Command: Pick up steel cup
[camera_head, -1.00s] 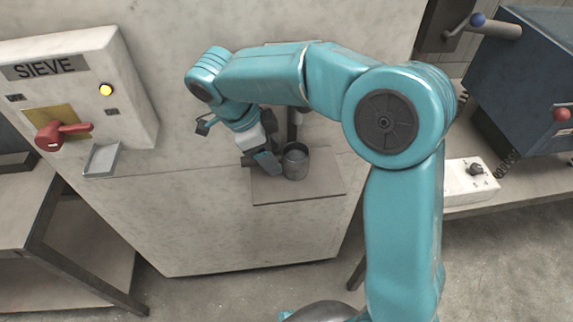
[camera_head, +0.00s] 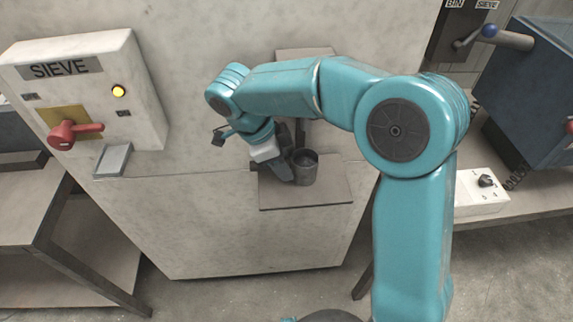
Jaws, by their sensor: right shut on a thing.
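The steel cup (camera_head: 306,170) is a small dark grey cylinder with an open top. It stands upright on the small shelf (camera_head: 325,194) of the pale machine, below a vertical post. My right gripper (camera_head: 290,168) is at the cup's left side, its dark fingers shut on the cup's wall. The far finger is partly hidden behind the cup and the near finger. I cannot tell whether the cup's base touches the shelf. My left gripper is not in view.
A sieve control box (camera_head: 85,95) with a red lever (camera_head: 75,132) and a lit yellow lamp (camera_head: 118,91) is at the left. A bench with a dark blue box (camera_head: 535,95) and a white dial box (camera_head: 482,190) is at the right. The shelf's front and right are clear.

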